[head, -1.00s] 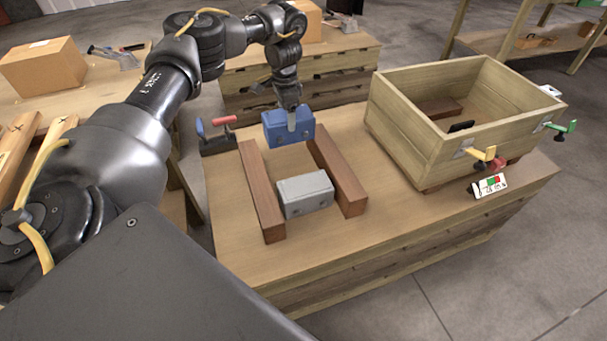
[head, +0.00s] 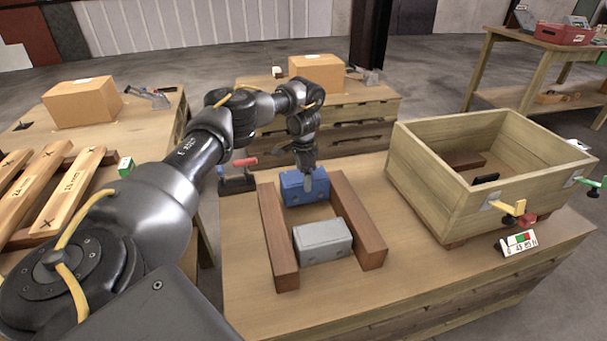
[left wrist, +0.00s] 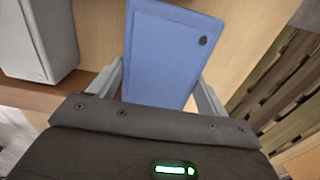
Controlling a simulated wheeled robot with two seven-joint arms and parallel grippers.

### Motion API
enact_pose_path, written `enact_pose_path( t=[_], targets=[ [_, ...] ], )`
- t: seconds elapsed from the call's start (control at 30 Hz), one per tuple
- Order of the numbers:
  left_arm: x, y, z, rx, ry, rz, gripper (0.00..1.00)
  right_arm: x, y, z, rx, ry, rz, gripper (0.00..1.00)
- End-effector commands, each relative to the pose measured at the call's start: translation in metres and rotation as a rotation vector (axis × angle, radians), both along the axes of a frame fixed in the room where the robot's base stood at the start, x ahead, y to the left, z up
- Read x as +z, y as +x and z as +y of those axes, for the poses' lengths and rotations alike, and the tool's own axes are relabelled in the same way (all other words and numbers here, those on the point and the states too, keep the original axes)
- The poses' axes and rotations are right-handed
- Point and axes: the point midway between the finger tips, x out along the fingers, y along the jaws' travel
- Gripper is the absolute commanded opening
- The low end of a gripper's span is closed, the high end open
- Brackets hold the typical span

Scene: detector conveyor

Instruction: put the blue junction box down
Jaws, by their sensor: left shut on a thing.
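The blue junction box (head: 292,190) is between the fingers of my left gripper (head: 308,180), at the far end of the gap between two brown wooden rails. My left gripper is shut on it from above. In the left wrist view the blue box (left wrist: 168,55) fills the space between the two fingers. I cannot tell whether its underside touches the table. A grey junction box (head: 323,241) lies nearer, between the same rails, apart from the blue one. My right gripper is not in view.
The left rail (head: 277,240) and right rail (head: 358,222) flank both boxes. A red-handled clamp (head: 237,178) stands left of the blue box. A large wooden crate (head: 440,190) with clamps stands to the right. The front of the table (head: 250,310) is clear.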

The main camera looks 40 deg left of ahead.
Motion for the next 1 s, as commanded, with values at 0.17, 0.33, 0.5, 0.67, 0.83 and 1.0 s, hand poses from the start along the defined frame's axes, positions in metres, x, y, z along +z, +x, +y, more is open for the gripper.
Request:
enact_pose_path(
  t=[0.17,0.33,0.5,0.67,0.83,1.0],
  targets=[
    [-0.014,0.0,0.0,0.0,-0.001,-0.001,0.07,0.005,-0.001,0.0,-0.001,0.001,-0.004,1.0],
    [-0.033,0.0,0.0,0.001,-0.001,-0.001,0.07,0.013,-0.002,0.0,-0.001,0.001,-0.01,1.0],
    [-0.036,0.001,0.0,0.0,0.0,-0.002,0.07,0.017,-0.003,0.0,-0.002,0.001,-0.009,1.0],
    [-0.036,0.001,0.0,0.0,0.0,-0.002,0.07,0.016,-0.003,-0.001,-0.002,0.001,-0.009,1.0],
    [-0.038,0.0,0.0,0.0,0.0,0.0,0.93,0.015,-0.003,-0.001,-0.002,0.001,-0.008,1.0],
    [-0.038,0.0,0.0,0.0,0.0,0.0,0.99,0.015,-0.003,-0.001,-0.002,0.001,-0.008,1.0]
  ],
)
